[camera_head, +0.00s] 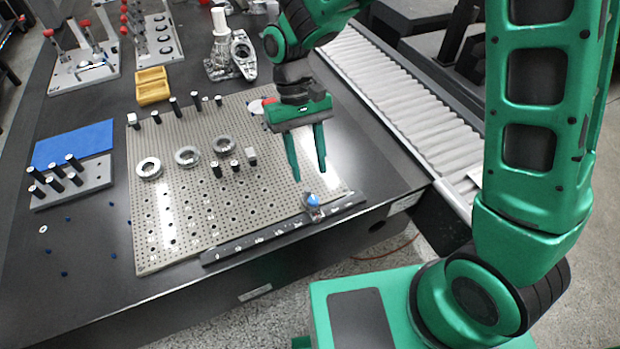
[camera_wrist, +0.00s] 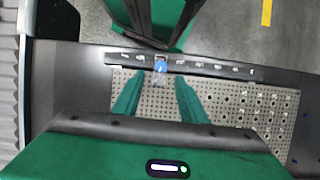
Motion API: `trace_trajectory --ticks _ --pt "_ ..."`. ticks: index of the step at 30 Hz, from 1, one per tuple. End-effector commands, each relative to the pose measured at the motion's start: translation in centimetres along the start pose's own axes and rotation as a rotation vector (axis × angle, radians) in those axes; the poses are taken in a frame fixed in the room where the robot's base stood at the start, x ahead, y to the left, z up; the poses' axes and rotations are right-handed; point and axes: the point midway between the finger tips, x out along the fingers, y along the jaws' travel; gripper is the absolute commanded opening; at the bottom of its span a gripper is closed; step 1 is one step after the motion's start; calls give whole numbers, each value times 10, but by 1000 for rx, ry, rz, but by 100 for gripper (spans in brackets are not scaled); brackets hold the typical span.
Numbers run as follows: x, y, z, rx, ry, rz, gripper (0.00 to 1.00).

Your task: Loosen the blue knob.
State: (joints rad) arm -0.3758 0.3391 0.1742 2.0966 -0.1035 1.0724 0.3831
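The blue knob (camera_head: 313,199) sits on a small clear-looking block at the right end of a dark rail (camera_head: 285,231), along the front edge of the perforated plate (camera_head: 150,257). In the wrist view the blue knob (camera_wrist: 161,66) shows ahead of my fingertips, roughly between their lines. My gripper (camera_head: 308,172) is open and empty, its two green fingers pointing down above the right part of the plate. The fingers are apart from the knob, which lies in front of them toward my base. My gripper also shows in the wrist view (camera_wrist: 157,78).
Metal rings (camera_head: 187,156) and several short black posts (camera_head: 217,170) stand on the plate. A yellow tray (camera_head: 152,86), a blue mat (camera_head: 73,146) and a grey peg block (camera_head: 92,180) lie to the left. A ribbed cover (camera_head: 400,95) runs along the right. The space around the knob looks clear.

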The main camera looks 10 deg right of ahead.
Motion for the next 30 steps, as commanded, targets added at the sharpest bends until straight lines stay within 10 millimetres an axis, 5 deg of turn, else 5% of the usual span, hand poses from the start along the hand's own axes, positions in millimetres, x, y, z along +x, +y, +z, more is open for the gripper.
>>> trace_trajectory --ticks 9,26,30 --pt "-36 0 0 -2 0 0 39" --pt "-39 1 0 1 0 0 39" --pt "-46 22 5 39 21 -5 39"
